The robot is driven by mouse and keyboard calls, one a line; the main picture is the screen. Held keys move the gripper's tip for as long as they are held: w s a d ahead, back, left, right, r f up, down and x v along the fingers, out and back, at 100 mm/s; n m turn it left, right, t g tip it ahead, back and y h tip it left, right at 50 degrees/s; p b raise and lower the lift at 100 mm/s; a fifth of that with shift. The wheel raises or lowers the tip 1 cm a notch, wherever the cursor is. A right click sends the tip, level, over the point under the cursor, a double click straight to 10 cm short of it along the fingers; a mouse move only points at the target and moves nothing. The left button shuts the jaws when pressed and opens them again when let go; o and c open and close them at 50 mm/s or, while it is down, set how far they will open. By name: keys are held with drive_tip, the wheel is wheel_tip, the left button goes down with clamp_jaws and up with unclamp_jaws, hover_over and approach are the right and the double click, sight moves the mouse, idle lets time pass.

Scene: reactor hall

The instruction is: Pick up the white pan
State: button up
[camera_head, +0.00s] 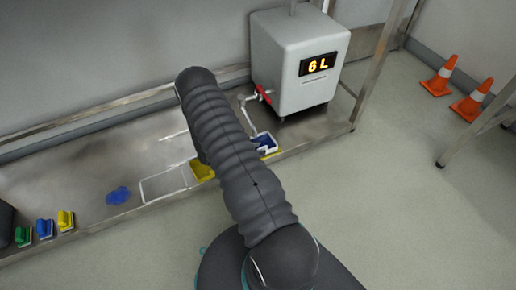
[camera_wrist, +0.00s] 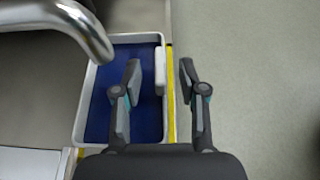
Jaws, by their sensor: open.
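The white pan (camera_wrist: 137,38) fills the left middle of the wrist view, with a deep blue inside and a pale raised grip (camera_wrist: 160,66) on its right wall. In the head view the pan (camera_head: 271,137) sits at the bench's front edge below the tap, partly hidden by my arm. My gripper (camera_wrist: 160,74) is open, with one finger over the inside of the pan and the other outside its right wall. The pale grip shows between the fingers; I cannot tell whether they touch it. My arm hides the gripper in the head view.
A chrome spout (camera_wrist: 88,32) hangs over the pan's far left corner. The white tank (camera_head: 300,65) reading 6 L, with a red-handled tap (camera_head: 264,94), stands behind. A metal post (camera_head: 378,65) is at right. Brushes and a blue patch (camera_head: 118,196) lie left.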

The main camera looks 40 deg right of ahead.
drive_tip(key=shift+x, duration=0.9)
clamp_jaws()
drive_tip(key=shift+r, duration=0.1)
